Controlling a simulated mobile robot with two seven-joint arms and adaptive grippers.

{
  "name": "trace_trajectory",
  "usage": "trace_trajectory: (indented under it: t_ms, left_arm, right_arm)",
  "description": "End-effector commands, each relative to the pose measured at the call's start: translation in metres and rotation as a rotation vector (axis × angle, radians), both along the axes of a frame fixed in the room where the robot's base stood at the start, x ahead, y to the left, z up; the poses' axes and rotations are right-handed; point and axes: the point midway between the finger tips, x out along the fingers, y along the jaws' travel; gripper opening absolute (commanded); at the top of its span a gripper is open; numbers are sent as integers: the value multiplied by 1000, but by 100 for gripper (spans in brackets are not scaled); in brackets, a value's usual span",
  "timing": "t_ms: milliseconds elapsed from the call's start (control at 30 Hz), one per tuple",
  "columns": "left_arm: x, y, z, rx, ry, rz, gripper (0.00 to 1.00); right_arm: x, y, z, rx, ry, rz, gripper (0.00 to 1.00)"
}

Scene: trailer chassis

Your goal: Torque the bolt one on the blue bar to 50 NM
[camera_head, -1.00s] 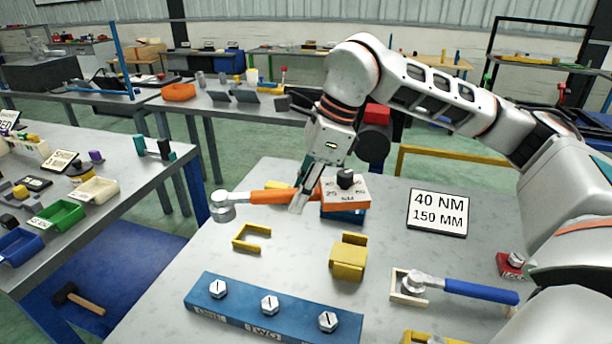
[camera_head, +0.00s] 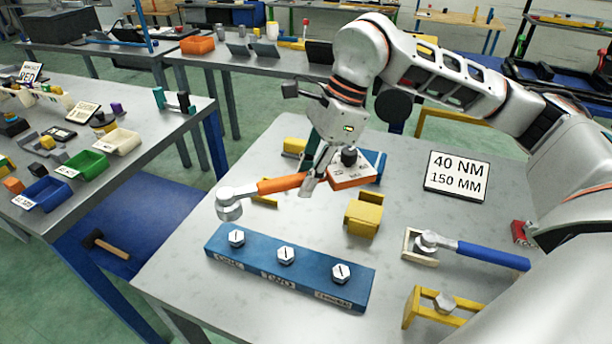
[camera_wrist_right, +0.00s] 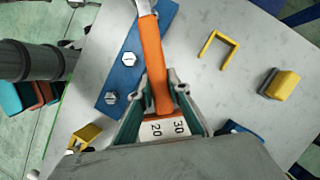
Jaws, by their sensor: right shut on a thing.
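The blue bar (camera_head: 262,263) lies on the grey table with three hex bolts on top. Bolt one (camera_head: 237,238) is at its left end, bolt two (camera_head: 285,256) in the middle, bolt three (camera_head: 341,273) at the right. My right gripper (camera_head: 314,182) is shut on the orange handle of a torque wrench (camera_head: 283,184). The wrench's round metal head (camera_head: 229,208) appears above and slightly left of bolt one, apart from it. Its orange-and-white dial box (camera_head: 350,177) is tilted. The right wrist view shows the handle (camera_wrist_right: 153,65) between the fingers; the head is cut off. My left gripper is out of view.
A blue-handled wrench (camera_head: 490,256) rests in a holder at the right. The "40 NM 150 MM" sign (camera_head: 457,176) is at the back right. Bare table lies around the bar.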

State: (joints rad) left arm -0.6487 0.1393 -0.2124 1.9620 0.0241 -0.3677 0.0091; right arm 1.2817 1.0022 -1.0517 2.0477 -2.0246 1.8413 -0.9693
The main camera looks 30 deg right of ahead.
Motion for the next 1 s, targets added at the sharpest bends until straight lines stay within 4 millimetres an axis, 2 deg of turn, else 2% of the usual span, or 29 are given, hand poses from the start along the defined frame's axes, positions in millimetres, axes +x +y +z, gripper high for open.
trace_trajectory:
  t_ms: [167, 733, 1000]
  left_arm:
    - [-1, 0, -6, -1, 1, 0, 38]
    - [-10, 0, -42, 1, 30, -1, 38]
    - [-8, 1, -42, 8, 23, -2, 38]
  right_arm:
    - [0, 0, -8, 1, -1, 0, 0]
    - [1, 0, -55, 1, -1, 0, 0]
    - [1, 0, -65, 1, -3, -1, 0]
